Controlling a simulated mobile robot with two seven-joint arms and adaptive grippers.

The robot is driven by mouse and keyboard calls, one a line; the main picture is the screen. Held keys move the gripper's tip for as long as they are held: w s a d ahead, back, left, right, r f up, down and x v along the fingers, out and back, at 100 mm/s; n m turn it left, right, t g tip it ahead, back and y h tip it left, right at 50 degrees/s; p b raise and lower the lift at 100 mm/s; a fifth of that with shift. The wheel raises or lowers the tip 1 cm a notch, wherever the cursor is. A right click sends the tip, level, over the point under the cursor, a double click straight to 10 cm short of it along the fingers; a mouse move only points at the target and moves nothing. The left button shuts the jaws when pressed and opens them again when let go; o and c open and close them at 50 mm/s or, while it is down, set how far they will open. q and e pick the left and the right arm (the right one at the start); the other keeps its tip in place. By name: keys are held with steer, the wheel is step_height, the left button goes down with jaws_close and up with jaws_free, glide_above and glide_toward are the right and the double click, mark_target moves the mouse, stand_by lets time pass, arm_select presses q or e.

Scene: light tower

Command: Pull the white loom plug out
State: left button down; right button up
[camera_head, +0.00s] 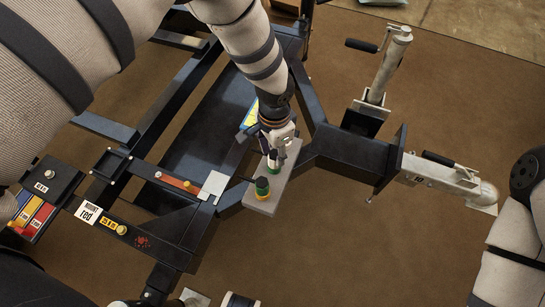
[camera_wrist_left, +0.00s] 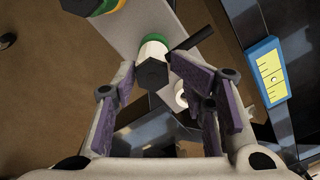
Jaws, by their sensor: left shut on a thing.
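The white loom plug (camera_head: 273,160) has a dark top, a white band and green at its base; it is on a grey bracket plate (camera_head: 286,180). It also shows in the left wrist view (camera_wrist_left: 152,66), its dark end towards the camera. My left gripper (camera_head: 276,145) is right at this plug, its fingers (camera_wrist_left: 157,72) on either side of it, shut on it. The fingers partly hide the plug in the head view. My right gripper is out of view; only part of my right arm shows at the right edge.
A second plug with green, yellow and black (camera_head: 262,188) stands close by on the same plate. Dark frame beams surround the plate. A jack with a handle (camera_head: 385,65) and a coupling (camera_head: 440,172) stand to the right. Open brown floor lies at the lower right.

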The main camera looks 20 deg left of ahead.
arm_select(q)
steer(key=shift+s+d, duration=0.5)
steer(key=shift+s, duration=0.25)
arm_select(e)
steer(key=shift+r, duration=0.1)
arm_select(q)
steer(key=shift+w+a+r+p, duration=0.1)
steer(key=shift+w+r+p, duration=0.1)
steer(key=shift+r+p, duration=0.4)
steer(key=shift+w+a+r+p, duration=0.1)
steer(key=shift+r+p, duration=0.35)
steer(key=shift+r, duration=0.65)
steer(key=shift+w+a+r+p, duration=0.1)
steer(key=shift+r+p, duration=0.35)
steer(key=shift+r, duration=0.65)
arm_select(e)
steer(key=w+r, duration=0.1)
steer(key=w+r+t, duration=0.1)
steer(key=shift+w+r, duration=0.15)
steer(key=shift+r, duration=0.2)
